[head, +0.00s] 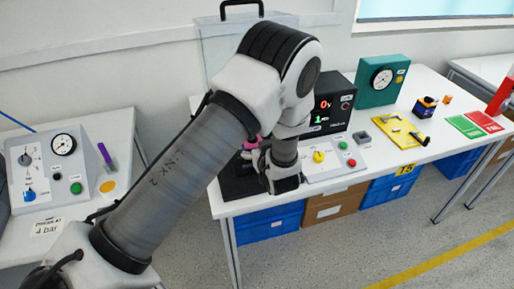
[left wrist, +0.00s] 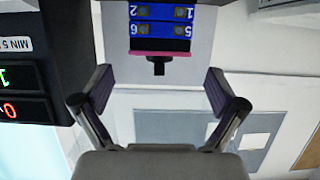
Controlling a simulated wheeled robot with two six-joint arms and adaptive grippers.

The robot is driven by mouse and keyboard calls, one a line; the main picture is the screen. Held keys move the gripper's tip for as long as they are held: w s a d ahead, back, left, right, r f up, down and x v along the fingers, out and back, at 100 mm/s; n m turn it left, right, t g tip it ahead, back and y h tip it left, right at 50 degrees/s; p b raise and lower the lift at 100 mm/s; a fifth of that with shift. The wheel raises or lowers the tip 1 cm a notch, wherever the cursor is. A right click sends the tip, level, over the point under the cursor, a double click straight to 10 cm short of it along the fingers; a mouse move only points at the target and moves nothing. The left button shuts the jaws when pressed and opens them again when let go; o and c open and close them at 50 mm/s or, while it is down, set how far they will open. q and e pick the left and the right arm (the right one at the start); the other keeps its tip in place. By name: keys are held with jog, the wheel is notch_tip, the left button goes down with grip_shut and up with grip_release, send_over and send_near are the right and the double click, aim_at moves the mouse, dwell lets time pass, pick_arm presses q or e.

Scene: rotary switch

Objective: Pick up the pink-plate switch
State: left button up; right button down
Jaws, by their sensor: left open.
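The pink-plate switch (left wrist: 157,53) shows in the left wrist view as a thin pink edge with a short black knob, just beyond the space between my fingertips. It sits against a blue block with white numbers and round grey spots. In the head view only a bit of pink (head: 251,143) shows; my left arm hides the rest. My left gripper (left wrist: 160,88) is open, with one finger on either side of the knob's line and nothing between them. It also shows in the head view (head: 257,160), low behind the arm at the table's front. My right gripper is not in view.
A black display unit (head: 333,105) stands close by. A white panel (head: 334,165) with a yellow knob and a teal gauge box (head: 381,80) are farther right. Blue bins (head: 268,225) are under the table. A gauge panel (head: 58,165) is on the left table.

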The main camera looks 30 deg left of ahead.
pick_arm(q)
jog(key=p+x, duration=0.1)
jog(key=x, duration=0.3)
jog(key=shift+w+a+f, duration=0.2)
jog(key=shift+a+f, duration=0.05)
jog(key=shift+w+a+f, duration=0.2)
jog(key=shift+w+f, duration=0.05)
jog(key=shift+w, duration=0.1)
jog(key=shift+s, duration=0.1)
jog(key=c, duration=1.4)
jog(key=shift+r, duration=0.1)
